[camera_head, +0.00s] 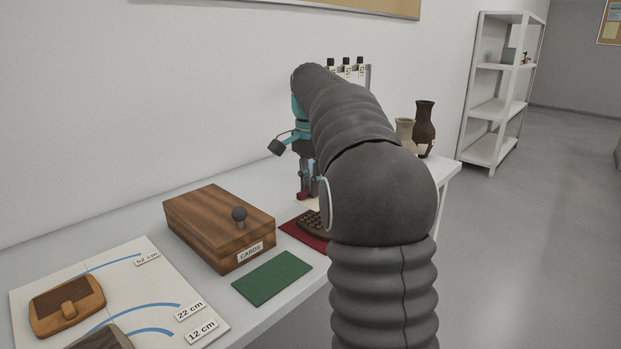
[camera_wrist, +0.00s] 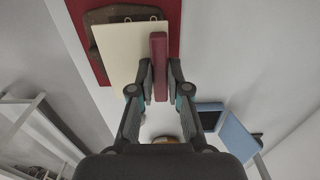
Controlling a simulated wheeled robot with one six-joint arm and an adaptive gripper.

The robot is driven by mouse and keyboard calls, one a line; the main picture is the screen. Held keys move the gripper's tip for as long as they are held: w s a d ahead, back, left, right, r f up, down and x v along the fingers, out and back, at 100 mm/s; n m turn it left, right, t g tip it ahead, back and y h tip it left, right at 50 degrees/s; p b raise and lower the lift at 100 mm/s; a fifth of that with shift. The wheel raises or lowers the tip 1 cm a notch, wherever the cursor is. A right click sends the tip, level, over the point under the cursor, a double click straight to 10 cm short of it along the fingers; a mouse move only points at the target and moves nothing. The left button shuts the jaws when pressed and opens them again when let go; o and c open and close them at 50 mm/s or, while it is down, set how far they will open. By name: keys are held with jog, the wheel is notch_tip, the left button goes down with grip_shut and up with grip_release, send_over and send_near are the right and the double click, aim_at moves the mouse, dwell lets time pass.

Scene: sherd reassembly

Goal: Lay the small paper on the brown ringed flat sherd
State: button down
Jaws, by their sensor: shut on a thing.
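My gripper (camera_wrist: 159,82) is shut on a dark red bar (camera_wrist: 158,50) that lies along the edge of the small cream paper (camera_wrist: 120,55). In the head view my gripper (camera_head: 305,182) is partly hidden behind my arm, with the red bar (camera_head: 303,196) and a little of the paper (camera_head: 312,204) below it. A dark brown flat sherd (camera_head: 312,224) with a patterned top lies on a red mat. In the wrist view the paper overlaps much of the sherd (camera_wrist: 101,15); I cannot tell whether they touch.
The red mat (camera_head: 290,228) lies beside a green mat (camera_head: 272,278) and a wooden cards box (camera_head: 215,218). A white board (camera_head: 150,270) at left holds an orange-brown piece (camera_head: 68,310). Vases (camera_head: 424,122) stand at the far end.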

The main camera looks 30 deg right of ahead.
aim_at(310, 213)
jog(key=shift+f, duration=0.85)
jog(key=f+b, duration=0.2)
jog(key=shift+b, duration=0.3)
jog(key=shift+r, duration=0.2)
jog(key=shift+f+p, duration=0.1)
jog(key=shift+p, duration=0.3)
jog(key=shift+f+p, duration=0.5)
dwell(0.8)
jog(key=c, duration=0.6)
grip_release()
jog(key=shift+r, duration=0.1)
